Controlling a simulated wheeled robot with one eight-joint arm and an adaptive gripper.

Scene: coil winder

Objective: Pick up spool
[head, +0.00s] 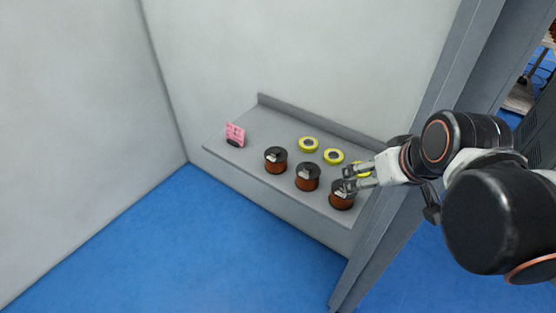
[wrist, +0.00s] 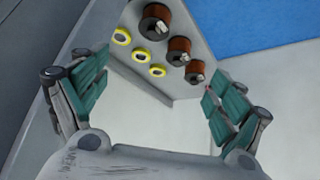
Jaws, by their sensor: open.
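Several spools stand on a grey shelf (head: 240,170). Copper-brown spools with dark tops form the front row: a left one (head: 275,160), a middle one (head: 307,177) and a right one (head: 341,195). Yellow ring-shaped spools (head: 308,145) lie behind them, one of them partly hidden by my gripper. My gripper (head: 353,178) is open and empty, above the right end of the shelf beside the right copper spool. In the wrist view the nearest copper spool (wrist: 155,21) lies ahead of the wide-apart fingers (wrist: 160,92), not between them.
A pink card (head: 235,134) on a dark base stands at the shelf's left end. A raised lip (head: 320,122) runs along the shelf's back against the wall. A grey post (head: 400,150) rises close to the shelf's right end. Blue floor (head: 190,240) is clear in front.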

